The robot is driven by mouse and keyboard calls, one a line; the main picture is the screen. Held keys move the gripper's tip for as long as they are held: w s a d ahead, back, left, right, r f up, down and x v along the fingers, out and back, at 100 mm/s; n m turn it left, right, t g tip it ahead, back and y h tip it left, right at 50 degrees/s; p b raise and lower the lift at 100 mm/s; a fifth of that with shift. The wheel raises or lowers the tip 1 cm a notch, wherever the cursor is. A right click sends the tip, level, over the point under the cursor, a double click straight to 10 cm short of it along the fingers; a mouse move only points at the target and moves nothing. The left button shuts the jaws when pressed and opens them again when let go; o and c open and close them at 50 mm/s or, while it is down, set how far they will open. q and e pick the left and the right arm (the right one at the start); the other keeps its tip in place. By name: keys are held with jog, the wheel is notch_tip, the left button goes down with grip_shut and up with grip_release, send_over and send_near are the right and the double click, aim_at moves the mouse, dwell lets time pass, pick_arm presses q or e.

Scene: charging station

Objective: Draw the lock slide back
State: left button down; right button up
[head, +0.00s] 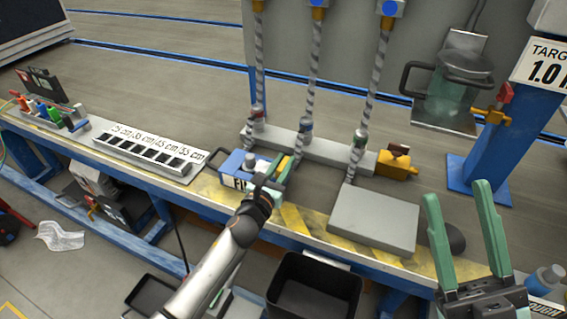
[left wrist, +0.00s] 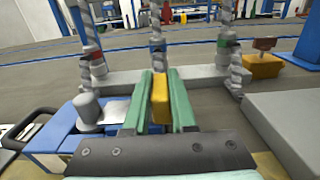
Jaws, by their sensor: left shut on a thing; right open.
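My left gripper (head: 283,168) is at the right end of the blue box (head: 232,166) on the bench's front edge. Its green fingers are shut on a small yellow piece (head: 285,161), which appears to be the lock slide. In the left wrist view the yellow piece (left wrist: 161,99) stands between the fingers, just right of the blue box (left wrist: 62,135); its lower end is hidden by the gripper. A grey knob (left wrist: 88,111) and a flat metal plate (left wrist: 116,112) sit on the box. My right gripper (head: 459,196) is open and empty at the lower right.
Several twisted hoses (head: 313,75) hang down to a grey bar (head: 310,147) behind the box. A yellow valve (head: 397,166) and grey slab (head: 374,217) are to the right. A slotted length gauge (head: 150,150) is left. A black bin (head: 315,290) stands below the bench.

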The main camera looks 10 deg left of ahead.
pick_arm(q)
jog(key=d, duration=0.3)
jog(key=shift+s+d, duration=0.25)
jog(key=shift+s, duration=0.1)
jog(key=c, duration=0.7)
grip_release()
jog(key=shift+a, duration=0.1)
jog(key=shift+s+a+p, duration=0.15)
jog(key=shift+s+a, duration=0.25)
jog(key=shift+s, duration=1.65)
jog(key=shift+s+a+p, duration=0.2)
jog(key=shift+s+a, duration=0.15)
jog(key=shift+s, duration=1.65)
jog(key=shift+s+a+p, duration=0.15)
jog(key=shift+s+a, duration=0.25)
jog(key=shift+s, duration=1.65)
